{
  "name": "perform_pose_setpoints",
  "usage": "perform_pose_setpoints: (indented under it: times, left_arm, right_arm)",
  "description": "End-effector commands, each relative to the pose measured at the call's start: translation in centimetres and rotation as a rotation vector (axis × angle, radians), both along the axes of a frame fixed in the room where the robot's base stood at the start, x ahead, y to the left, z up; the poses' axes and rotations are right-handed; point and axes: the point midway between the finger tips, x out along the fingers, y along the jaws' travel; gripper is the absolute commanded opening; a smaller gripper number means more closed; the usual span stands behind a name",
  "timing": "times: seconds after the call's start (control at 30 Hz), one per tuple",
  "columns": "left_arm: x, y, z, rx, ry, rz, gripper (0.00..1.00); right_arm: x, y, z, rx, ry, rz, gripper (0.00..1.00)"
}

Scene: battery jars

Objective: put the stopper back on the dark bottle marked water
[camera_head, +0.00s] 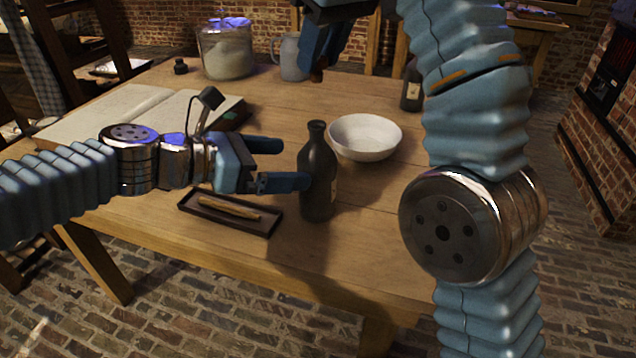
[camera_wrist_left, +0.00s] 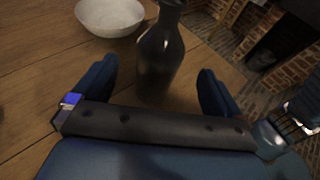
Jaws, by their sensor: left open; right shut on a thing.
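A dark bottle (camera_head: 318,170) stands upright near the table's front edge, with no stopper in its neck. A pale label shows at its right side, but I cannot read it. My left gripper (camera_head: 296,164) is open, with its fingers level and pointing at the bottle's body. In the left wrist view the bottle (camera_wrist_left: 162,58) stands upright between the two spread fingers, at about their tips; I cannot tell if they touch it. My right gripper (camera_head: 319,62) is high above the table at the back, shut on a small brown stopper (camera_head: 317,75), mostly hidden by its fingers.
A white bowl (camera_head: 365,137) stands just right of the bottle. A second dark bottle (camera_head: 411,90) stands farther back. A dark tray (camera_head: 232,221) lies in front of my left gripper. A glass jar (camera_head: 226,50), a grey jug (camera_head: 291,58) and an open book (camera_head: 130,108) lie behind.

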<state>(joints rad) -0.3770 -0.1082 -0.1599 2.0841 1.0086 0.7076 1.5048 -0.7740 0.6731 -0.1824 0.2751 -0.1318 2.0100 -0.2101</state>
Motion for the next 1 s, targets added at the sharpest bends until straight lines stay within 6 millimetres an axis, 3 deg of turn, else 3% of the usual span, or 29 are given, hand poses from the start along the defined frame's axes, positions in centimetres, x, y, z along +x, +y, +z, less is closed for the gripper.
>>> perform_pose_setpoints:
  times: [0.2, 0.43, 0.9, 1.0]
  left_arm:
    - [1.8, -3.7, -1.6, 0.001, 0.002, -0.004, 1.00]
    - [3.3, -6.5, -2.7, 0.000, 0.002, -0.002, 1.00]
    - [3.8, -7.5, -3.1, 0.000, 0.000, 0.000, 1.00]
    - [3.8, -7.5, -3.1, 0.000, 0.000, 0.000, 0.87]
  right_arm:
    - [0.0, 0.0, 0.0, 0.000, 0.000, 0.000, 0.03]
    - [0.0, 0.0, 0.0, 0.000, 0.000, 0.000, 0.03]
    - [0.0, 0.0, 0.0, 0.000, 0.000, 0.000, 0.03]
    - [0.0, 0.0, 0.0, 0.000, 0.000, 0.000, 0.03]
